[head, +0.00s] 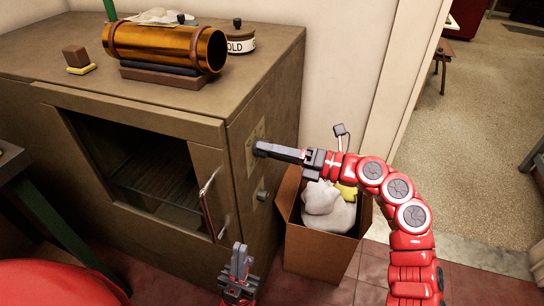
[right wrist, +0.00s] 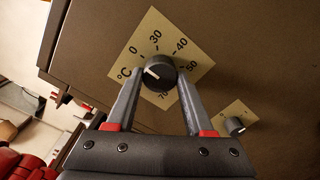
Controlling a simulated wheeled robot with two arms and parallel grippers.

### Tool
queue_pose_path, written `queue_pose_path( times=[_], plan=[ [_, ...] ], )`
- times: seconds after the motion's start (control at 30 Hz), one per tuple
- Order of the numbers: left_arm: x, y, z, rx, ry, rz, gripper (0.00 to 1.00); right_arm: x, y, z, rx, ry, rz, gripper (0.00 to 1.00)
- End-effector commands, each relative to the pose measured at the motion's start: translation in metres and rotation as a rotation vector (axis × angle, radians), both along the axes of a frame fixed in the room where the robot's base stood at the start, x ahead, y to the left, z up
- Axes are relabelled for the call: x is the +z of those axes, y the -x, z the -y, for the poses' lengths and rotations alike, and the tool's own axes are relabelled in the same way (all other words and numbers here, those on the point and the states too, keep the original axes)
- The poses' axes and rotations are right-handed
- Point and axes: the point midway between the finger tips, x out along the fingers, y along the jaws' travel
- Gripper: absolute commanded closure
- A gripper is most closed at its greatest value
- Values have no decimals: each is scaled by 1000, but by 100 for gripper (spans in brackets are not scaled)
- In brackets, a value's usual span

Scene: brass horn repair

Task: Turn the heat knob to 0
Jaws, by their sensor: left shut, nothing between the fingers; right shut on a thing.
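The heat knob (right wrist: 161,70) is a dark round knob on a yellowish dial plate (right wrist: 153,22) marked °C, 0, 30, 40, 50 and 70. In the right wrist view its white mark lies on the left side, toward the 0 and °C marks; the exact reading is hard to tell. My right gripper (right wrist: 159,78) is shut on the knob, a finger on each side. In the head view the right gripper (head: 260,149) reaches the plate (head: 250,152) on the cabinet's right side and hides the knob. My left gripper (head: 240,254) is shut and empty, low before the cabinet.
A smaller knob (right wrist: 236,125) on its own plate sits beside the dial. The cabinet (head: 130,90) has a glass-fronted door and carries a brass tube (head: 160,45) and a lidded jar (head: 240,41). A cardboard box (head: 315,250) with white cloths stands below my right arm.

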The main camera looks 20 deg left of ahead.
Motion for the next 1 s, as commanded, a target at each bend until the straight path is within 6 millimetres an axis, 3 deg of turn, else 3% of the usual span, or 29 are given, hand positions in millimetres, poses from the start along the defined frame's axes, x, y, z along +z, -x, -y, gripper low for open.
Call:
queue_pose_path(
  times=[0.57,0.6,0.73,1.0],
  plan=[
    [-4,0,0,0,0,0,100,-2,0,0,1,5,32,100],
    [-4,0,0,0,0,0,100,-2,0,0,1,5,32,42],
    [-4,0,0,0,0,0,100,-1,0,0,1,4,32,19],
    [-4,0,0,0,0,0,100,-1,0,0,0,2,32,19]
  ],
)
